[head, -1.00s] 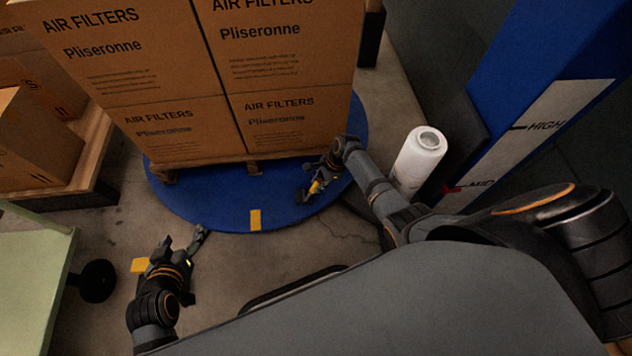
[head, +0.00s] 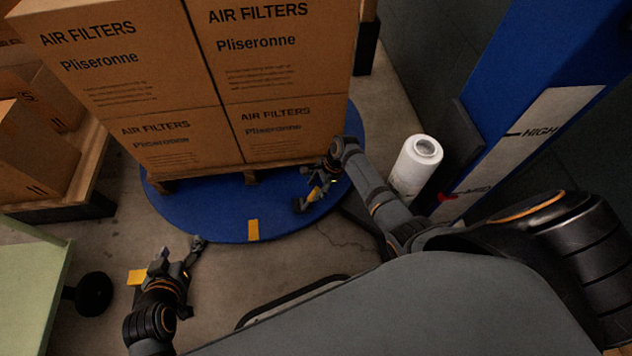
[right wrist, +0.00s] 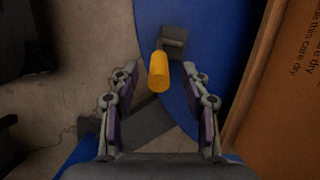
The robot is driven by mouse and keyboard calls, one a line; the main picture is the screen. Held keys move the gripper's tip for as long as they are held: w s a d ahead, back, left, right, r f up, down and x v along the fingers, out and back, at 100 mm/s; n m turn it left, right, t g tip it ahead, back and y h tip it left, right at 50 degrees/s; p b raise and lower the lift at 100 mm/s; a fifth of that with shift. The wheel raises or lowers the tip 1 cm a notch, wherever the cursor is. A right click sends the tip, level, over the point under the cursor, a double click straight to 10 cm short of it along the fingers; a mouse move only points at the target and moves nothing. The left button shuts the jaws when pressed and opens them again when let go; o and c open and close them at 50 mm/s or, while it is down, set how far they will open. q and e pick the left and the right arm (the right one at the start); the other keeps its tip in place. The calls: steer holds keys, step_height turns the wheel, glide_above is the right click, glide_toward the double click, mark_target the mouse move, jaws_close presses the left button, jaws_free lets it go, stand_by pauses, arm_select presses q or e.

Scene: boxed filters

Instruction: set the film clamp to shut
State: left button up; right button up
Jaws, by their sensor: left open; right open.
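The film clamp shows in the right wrist view as a yellow cylindrical handle (right wrist: 159,72) beside a dark grey block (right wrist: 174,40) on the blue turntable (right wrist: 152,14). My right gripper (right wrist: 160,98) is open, and the handle lies between its two spread fingers, apart from both. In the head view my right gripper (head: 317,192) is low over the right edge of the turntable (head: 200,212), and it partly hides the clamp. My left gripper (head: 182,262) is open and empty above the floor, left of and in front of the turntable.
Stacked air filter boxes (head: 270,85) on a pallet stand on the turntable, close to my right gripper. A white film roll (head: 416,163) stands beside the blue mast (head: 530,80). A green cart (head: 30,285) is at the left. Bare floor lies in front.

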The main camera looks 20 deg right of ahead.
step_height(320, 180, up, 7)
steer(key=shift+f, duration=0.2)
steer(key=shift+c, duration=0.4)
